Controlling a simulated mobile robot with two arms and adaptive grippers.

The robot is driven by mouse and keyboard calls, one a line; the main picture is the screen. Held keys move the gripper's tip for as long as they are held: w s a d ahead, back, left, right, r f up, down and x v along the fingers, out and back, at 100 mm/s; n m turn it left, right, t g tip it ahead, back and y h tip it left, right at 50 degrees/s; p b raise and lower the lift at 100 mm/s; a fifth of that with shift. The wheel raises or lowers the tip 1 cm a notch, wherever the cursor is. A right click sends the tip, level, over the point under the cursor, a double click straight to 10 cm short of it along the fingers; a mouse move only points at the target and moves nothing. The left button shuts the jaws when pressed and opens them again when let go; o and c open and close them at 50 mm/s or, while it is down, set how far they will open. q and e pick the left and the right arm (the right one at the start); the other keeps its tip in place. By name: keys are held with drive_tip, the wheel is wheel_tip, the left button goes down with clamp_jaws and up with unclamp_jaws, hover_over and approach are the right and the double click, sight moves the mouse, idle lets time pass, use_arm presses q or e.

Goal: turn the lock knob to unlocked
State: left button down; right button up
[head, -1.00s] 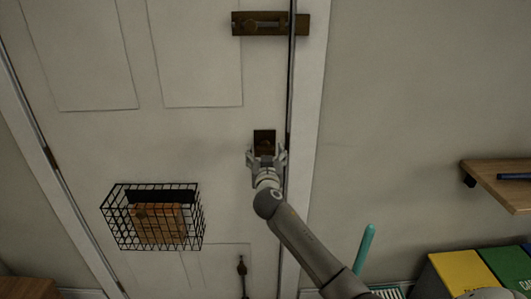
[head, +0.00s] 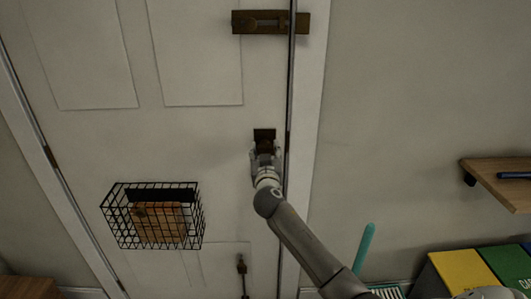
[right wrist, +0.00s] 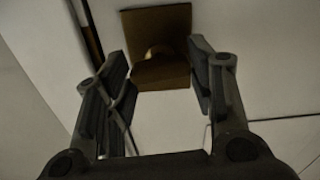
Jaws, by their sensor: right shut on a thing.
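The lock is a small dark brown plate (head: 264,134) on the white door, near the door's right edge. In the right wrist view the plate (right wrist: 172,20) is ahead, with a rounded brassy lock knob (right wrist: 158,51) low on it, partly in shadow. My right gripper (head: 264,155) is at the plate and shut on the lock knob, its fingers on either side of it; they also show in the right wrist view (right wrist: 160,72). The gripper hides the knob in the head view, and I cannot read its turn angle. My left gripper is not in view.
A slide bolt (head: 270,22) is higher on the door. A black wire basket (head: 118,215) with a wooden block hangs lower left. A dark handle (head: 242,266) is below. A wooden shelf (head: 505,180) and yellow and green bins (head: 460,270) stand right.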

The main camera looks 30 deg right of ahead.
drive_tip(key=n, duration=0.4)
drive_tip(key=n+p, duration=0.1)
drive_tip(key=n, duration=0.3)
drive_tip(key=n+p, duration=0.2)
drive_tip(key=n, duration=0.3)
drive_tip(key=shift+r, duration=0.1)
drive_tip(key=shift+n+p, duration=0.55)
drive_tip(key=shift+n, duration=1.45)
drive_tip(key=o, duration=1)
